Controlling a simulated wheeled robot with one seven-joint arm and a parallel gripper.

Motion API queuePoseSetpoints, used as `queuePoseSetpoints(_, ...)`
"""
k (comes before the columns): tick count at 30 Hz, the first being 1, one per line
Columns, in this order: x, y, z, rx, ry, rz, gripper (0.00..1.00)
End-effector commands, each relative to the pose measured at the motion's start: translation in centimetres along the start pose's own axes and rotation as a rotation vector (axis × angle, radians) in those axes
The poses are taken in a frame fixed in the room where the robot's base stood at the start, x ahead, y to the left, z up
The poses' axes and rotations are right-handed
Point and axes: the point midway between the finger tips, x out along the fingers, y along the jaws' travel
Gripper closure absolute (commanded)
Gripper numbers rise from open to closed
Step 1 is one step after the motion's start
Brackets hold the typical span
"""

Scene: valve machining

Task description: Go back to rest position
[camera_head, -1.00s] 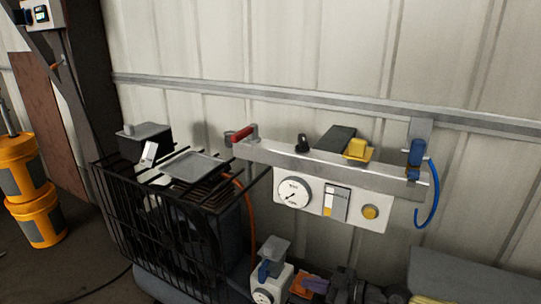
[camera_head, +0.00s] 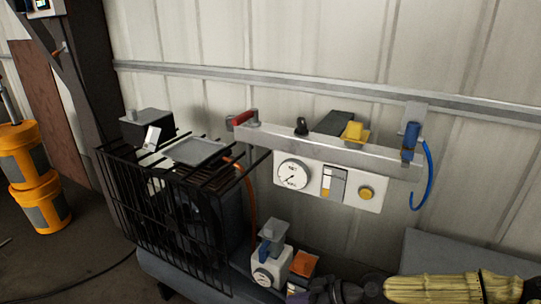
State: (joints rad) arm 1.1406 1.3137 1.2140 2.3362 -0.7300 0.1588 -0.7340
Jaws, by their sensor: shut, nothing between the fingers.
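I cannot make out my gripper or its fingertips anywhere in the head view. A ribbed pale-yellow object (camera_head: 450,287) lies at the bottom right, cut off by the lower edge, with dark rounded parts (camera_head: 345,291) to its left. I cannot tell what these are.
A wall rail (camera_head: 330,150) carries a red handle (camera_head: 243,118), a yellow block (camera_head: 353,131), a blue hose (camera_head: 428,175) and a gauge panel (camera_head: 293,173). A black cage (camera_head: 175,215) stands left, a white valve unit (camera_head: 270,262) below, and orange canisters (camera_head: 40,205) far left. Floor shows at lower left.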

Motion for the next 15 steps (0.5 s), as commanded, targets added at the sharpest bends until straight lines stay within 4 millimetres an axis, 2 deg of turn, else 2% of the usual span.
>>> queuePoseSetpoints(3, 1.0, -1.5, 2.0, 0.054, -0.128, -0.039, 1.00)
queuePoseSetpoints(7, 1.3, -3.1, 4.7, 0.143, -0.302, -0.056, 1.00)
queuePoseSetpoints(12, 0.3, -4.5, 7.4, 0.255, -0.519, -0.020, 1.00)
queuePoseSetpoints(15, -0.8, -4.9, 8.3, 0.317, -0.629, 0.032, 1.00)
